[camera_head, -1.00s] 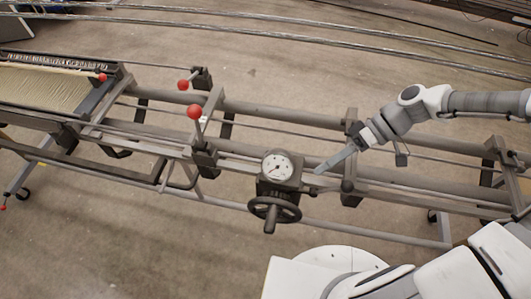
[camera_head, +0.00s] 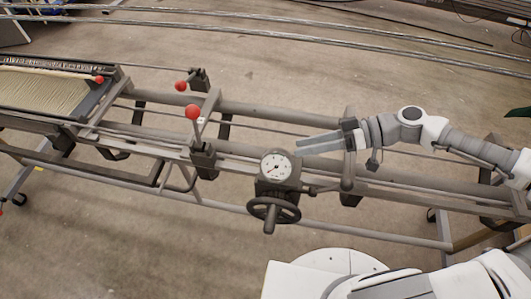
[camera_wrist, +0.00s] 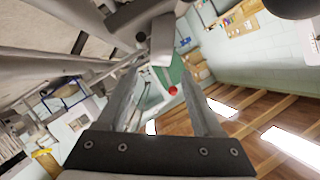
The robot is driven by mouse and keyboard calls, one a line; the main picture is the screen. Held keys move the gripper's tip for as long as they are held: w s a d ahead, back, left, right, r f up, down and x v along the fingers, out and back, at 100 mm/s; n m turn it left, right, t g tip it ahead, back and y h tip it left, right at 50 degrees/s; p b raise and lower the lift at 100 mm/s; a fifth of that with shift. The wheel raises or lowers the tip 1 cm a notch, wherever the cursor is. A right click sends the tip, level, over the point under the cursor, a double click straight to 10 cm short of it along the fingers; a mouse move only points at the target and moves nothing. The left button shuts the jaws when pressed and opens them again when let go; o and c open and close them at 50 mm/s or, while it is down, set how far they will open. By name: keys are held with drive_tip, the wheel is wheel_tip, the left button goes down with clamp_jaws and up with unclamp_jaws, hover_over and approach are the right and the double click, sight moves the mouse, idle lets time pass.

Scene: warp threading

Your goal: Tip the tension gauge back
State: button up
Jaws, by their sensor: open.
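The tension gauge (camera_head: 276,167) has a round white dial in a dark housing, mounted on the metal frame above a dark handwheel (camera_head: 273,210). A thin dark lever (camera_head: 322,189) runs from its right side. My gripper (camera_head: 297,145) is open and empty, its long grey fingers pointing left, nearly level in the picture. In the head view the fingertips are just above and right of the dial; no contact shows, and the height between them is unclear. In the wrist view my open fingers (camera_wrist: 162,80) have nothing gripped between them. I cannot make out the dial there.
Long rails (camera_head: 330,118) run across the frame. Red-knobbed levers (camera_head: 193,112) stand left of the gauge. A clamp post (camera_head: 348,180) stands right of the gauge, close below my wrist. A cream warp sheet (camera_head: 45,88) lies far left.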

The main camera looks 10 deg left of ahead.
sight(266, 153)
drive_tip(key=x, duration=1)
drive_tip(key=shift+a, duration=0.1)
